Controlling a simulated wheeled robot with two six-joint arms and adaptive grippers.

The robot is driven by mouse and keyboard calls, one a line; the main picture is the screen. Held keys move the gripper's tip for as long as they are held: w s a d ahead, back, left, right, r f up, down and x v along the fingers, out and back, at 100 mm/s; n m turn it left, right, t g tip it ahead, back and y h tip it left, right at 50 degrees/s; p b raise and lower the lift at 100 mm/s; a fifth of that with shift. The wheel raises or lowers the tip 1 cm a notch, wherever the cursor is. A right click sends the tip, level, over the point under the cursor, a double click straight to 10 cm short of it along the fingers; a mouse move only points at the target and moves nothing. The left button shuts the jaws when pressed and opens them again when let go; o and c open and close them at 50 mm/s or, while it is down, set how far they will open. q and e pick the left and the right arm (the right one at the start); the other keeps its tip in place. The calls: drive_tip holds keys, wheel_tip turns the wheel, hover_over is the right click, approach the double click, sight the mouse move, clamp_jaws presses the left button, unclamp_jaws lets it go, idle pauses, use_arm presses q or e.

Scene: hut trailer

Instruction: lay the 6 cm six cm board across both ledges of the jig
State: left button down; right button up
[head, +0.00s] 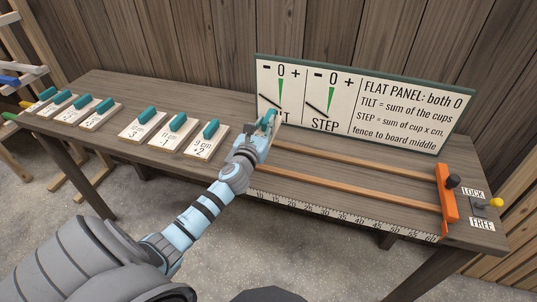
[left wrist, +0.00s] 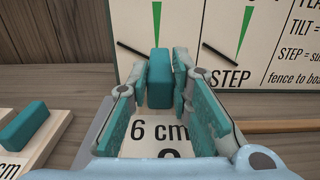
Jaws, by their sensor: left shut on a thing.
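The 6 cm board (left wrist: 158,134) is cream with black lettering and a teal grip block (left wrist: 160,78). My left gripper (left wrist: 160,88) is shut on that block, and the lower part of the label is cut off. In the head view my left gripper (head: 267,122) is at the left end of the jig, in front of the panel, and hides most of the board. I cannot tell whether the board touches anything. The jig's two wooden ledges, the back one (head: 350,161) and the front one (head: 340,186), run right towards an orange fence (head: 446,200). My right gripper is not in view.
A sign panel (head: 410,110) with TILT and STEP dials stands behind the jig. Several other boards with teal blocks, including the 9 cm board (head: 206,143), lie left on the bench. A ruler (head: 340,213) edges the front.

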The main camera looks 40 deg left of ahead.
use_arm(q)
drive_tip(key=f, duration=0.2)
drive_tip(key=w+f+b, duration=0.1)
drive_tip(key=f, duration=0.1)
drive_tip(key=f+b, duration=0.2)
drive_tip(key=f, duration=0.1)
drive_tip(key=shift+s+b, duration=0.2)
drive_tip(key=shift+b, duration=0.2)
drive_tip(key=shift+s+d+f+b, duration=0.1)
drive_tip(key=shift+s+f+b, duration=0.05)
drive_tip(key=shift+f+b, duration=0.25)
drive_tip(key=shift+r, duration=0.2)
drive_tip(key=shift+p, duration=0.3)
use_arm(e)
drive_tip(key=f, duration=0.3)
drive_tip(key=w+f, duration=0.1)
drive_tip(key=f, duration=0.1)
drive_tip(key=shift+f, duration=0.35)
use_arm(q)
drive_tip(key=shift+f, duration=0.25)
drive_tip(key=c, duration=1.5)
unclamp_jaws()
drive_tip(key=shift+r, duration=0.1)
drive_tip(key=shift+o, duration=0.2)
